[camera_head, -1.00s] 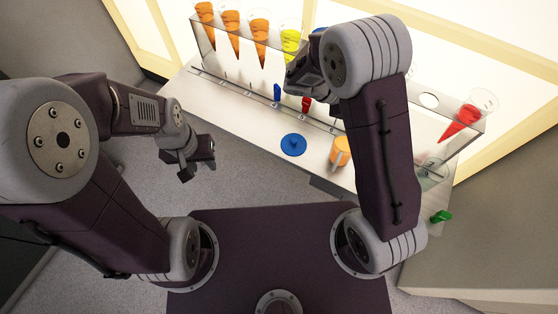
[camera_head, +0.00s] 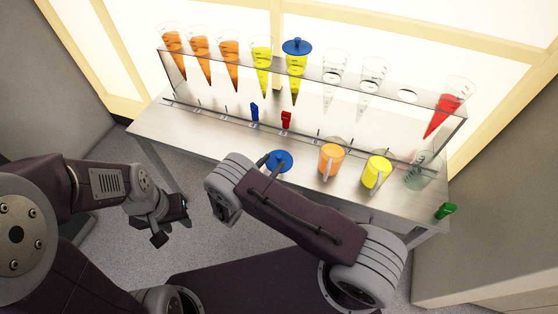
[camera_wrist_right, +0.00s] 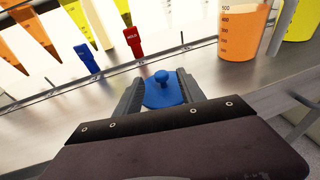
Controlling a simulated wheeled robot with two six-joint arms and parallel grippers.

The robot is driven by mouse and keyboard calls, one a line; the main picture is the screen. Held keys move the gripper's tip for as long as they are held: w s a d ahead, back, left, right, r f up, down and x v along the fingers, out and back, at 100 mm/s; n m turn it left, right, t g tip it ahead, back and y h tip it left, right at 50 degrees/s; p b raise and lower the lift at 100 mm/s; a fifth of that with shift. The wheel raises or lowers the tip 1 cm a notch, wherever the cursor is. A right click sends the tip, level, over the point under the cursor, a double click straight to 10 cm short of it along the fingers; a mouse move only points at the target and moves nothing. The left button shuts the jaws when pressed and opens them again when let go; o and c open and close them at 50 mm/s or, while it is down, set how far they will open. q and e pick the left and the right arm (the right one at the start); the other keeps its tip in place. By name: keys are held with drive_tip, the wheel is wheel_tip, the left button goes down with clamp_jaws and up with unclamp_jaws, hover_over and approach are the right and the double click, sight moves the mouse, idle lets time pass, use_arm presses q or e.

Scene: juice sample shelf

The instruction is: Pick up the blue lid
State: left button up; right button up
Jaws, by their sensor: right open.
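A blue lid (camera_head: 279,161) with a knob lies flat on the metal table near its front edge. In the right wrist view the lid (camera_wrist_right: 163,92) shows between the fingers of my right gripper (camera_wrist_right: 160,78), which is open. I cannot tell whether the fingers touch the lid. In the head view my right wrist hides most of that gripper. Another blue lid (camera_head: 297,47) sits on top of a yellow-filled cone in the rack. My left gripper (camera_head: 172,221) is open and empty, off the table's front left edge.
An orange beaker (camera_head: 331,160) and a yellow beaker (camera_head: 376,172) stand right of the lid. Behind are blue (camera_head: 254,112) and red (camera_head: 286,120) tags and the clear rack (camera_head: 400,96) of cones. A green object (camera_head: 446,211) is at the right edge.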

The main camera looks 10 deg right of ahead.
sight(279, 156)
drive_tip(key=x, duration=0.5)
drive_tip(key=shift+f, duration=0.1)
drive_tip(key=shift+s, duration=0.1)
clamp_jaws()
wheel_tip(279, 156, up, 10)
drive_tip(key=shift+r+p, duration=0.1)
drive_tip(key=shift+p, duration=0.65)
